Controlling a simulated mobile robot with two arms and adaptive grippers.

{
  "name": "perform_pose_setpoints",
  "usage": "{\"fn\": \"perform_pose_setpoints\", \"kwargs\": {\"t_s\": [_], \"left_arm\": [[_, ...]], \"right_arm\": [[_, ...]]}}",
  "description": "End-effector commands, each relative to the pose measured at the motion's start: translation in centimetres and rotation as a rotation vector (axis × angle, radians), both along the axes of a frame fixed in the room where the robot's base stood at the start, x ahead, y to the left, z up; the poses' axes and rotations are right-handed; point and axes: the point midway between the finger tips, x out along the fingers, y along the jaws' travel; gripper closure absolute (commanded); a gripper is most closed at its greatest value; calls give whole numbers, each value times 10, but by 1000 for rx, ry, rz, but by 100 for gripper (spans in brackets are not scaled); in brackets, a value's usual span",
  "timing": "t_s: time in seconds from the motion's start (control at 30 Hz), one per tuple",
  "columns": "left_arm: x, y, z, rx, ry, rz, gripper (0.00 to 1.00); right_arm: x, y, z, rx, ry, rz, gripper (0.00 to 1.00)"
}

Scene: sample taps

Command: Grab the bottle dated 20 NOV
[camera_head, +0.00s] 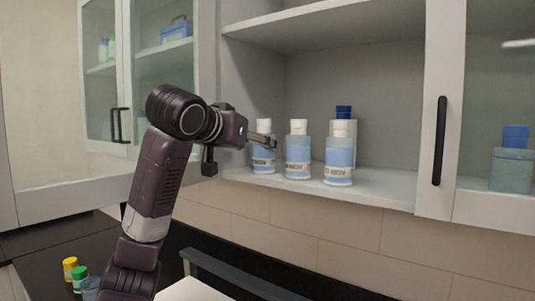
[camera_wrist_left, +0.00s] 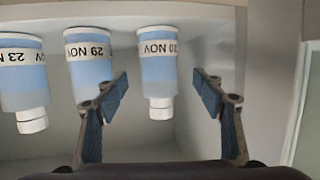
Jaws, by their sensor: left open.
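Three blue bottles with white caps stand in a row on the open cabinet shelf. In the upside-down left wrist view, the bottle whose label reads 20 NOV (camera_wrist_left: 158,72) is at the right. The 29 NOV bottle (camera_wrist_left: 90,68) is in the middle and the 23 N... bottle (camera_wrist_left: 22,75), its label cut off, is at the left. In the head view the 20 NOV bottle (camera_head: 264,165) is leftmost, partly covered by my left gripper (camera_head: 268,140). That gripper is open and empty; its fingers, also in the wrist view (camera_wrist_left: 163,88), appear either side of the 20 NOV bottle. Contact cannot be told.
A white bottle with a blue cap (camera_head: 344,112) stands behind the right bottle. The shelf (camera_head: 385,190) has free room to the right. Glass doors flank the opening, with a dark handle (camera_head: 439,140) at right. Yellow-capped and green-capped containers (camera_head: 70,265) stand on the dark counter below.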

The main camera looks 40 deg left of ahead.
Motion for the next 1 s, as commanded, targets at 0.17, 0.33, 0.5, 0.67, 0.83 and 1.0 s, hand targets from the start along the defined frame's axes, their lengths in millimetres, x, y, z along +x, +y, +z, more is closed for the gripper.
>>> {"fn": "perform_pose_setpoints", "kwargs": {"t_s": [0.17,0.33,0.5,0.67,0.83,1.0], "left_arm": [[17,5,-6,1,4,-1,37],[37,10,-15,0,7,0,37],[53,15,-21,-1,4,-1,37],[55,16,-22,-1,1,-1,37],[55,16,-22,-1,1,-1,45],[55,16,-22,0,1,-1,64]], "right_arm": [[-7,-5,10,-6,8,2,60],[5,-4,24,-4,-10,2,60],[21,-3,31,-1,-34,3,60],[20,-2,30,0,-33,3,60],[14,1,30,2,-22,2,60],[7,3,29,5,-12,1,60]]}}
